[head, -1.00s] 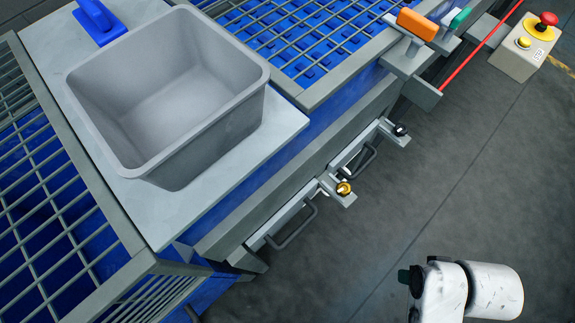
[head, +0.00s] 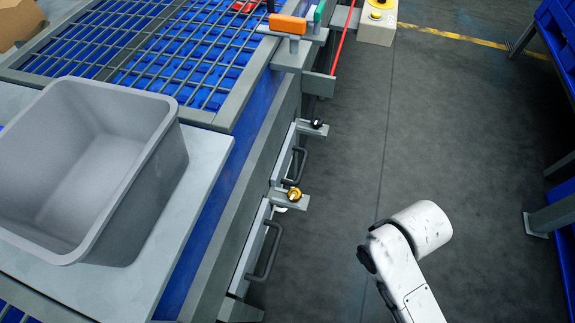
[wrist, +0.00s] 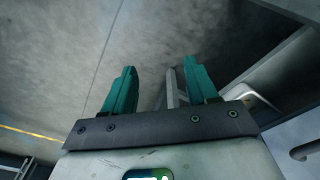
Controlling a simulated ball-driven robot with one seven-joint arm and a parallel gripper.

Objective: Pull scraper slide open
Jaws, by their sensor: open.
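Two pale slide fronts, each with a dark bar handle, sit low on the machine's side in the head view. The nearer slide front (head: 249,246) has a handle (head: 270,252); the farther one (head: 284,165) has another handle (head: 297,167). I cannot tell which is the scraper slide. Both look closed. A yellow knob (head: 294,194) and a black knob (head: 317,123) sit on brackets beside them. My gripper (wrist: 160,68) is open and empty in the wrist view, its teal fingers apart. In the head view my white arm is right of the slides, clear of both handles; the fingers are not visible there.
A grey bin (head: 170,165) stands on the pale worktop (head: 195,185). Blue grating (head: 180,55) lies behind it. An orange handle (head: 287,24) and a red rod (head: 343,40) are at the machine's far corner. Open floor (head: 455,130) lies to the right, with blue racks (head: 560,45) beyond.

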